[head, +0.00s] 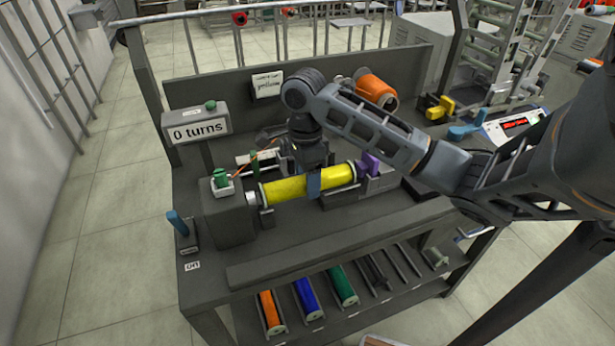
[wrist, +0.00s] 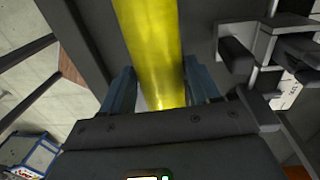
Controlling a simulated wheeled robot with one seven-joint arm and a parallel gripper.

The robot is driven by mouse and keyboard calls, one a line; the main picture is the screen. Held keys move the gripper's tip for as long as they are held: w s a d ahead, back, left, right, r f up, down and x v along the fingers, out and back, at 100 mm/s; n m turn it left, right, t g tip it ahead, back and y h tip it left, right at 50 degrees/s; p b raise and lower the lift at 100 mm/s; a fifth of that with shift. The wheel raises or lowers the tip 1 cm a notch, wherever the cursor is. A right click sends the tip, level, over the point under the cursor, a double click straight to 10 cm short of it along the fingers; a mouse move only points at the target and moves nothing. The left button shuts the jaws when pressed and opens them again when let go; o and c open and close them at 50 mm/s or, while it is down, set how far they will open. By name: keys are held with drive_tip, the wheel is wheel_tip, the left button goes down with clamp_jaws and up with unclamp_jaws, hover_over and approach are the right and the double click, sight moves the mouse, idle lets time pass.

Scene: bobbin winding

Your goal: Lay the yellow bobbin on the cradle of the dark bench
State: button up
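The yellow bobbin (head: 295,187) lies lengthwise over the dark bench (head: 350,240), in line with the grey spindle housing (head: 228,215) at its left and a purple piece (head: 369,164) at its right. It appears to rest in the cradle (head: 266,218), though the exact contact is hard to tell. My gripper (head: 314,183) reaches down over its middle, with a blue finger across the front. In the wrist view the yellow bobbin (wrist: 150,45) passes between both blue fingers (wrist: 155,90). The fingers are at its sides; whether they press on it is unclear.
A "0 turns" display (head: 198,127) stands at the back left. A blue lever (head: 178,223) is at the left edge. An orange spool (head: 376,88) is at the back. Orange, blue and green bobbins (head: 307,298) lie on the lower shelf. The bench front is clear.

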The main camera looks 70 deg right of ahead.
drive_tip(key=o, duration=0.4)
drive_tip(key=shift+o, duration=0.2)
drive_tip(key=shift+r, duration=0.1)
drive_tip(key=r, duration=0.2)
drive_tip(key=r+p, duration=0.1)
drive_tip(key=r, duration=0.2)
drive_tip(key=r+p, duration=0.1)
drive_tip(key=r, duration=0.1)
drive_tip(key=shift+w+d+r, duration=0.25)
drive_tip(key=shift+r, duration=0.05)
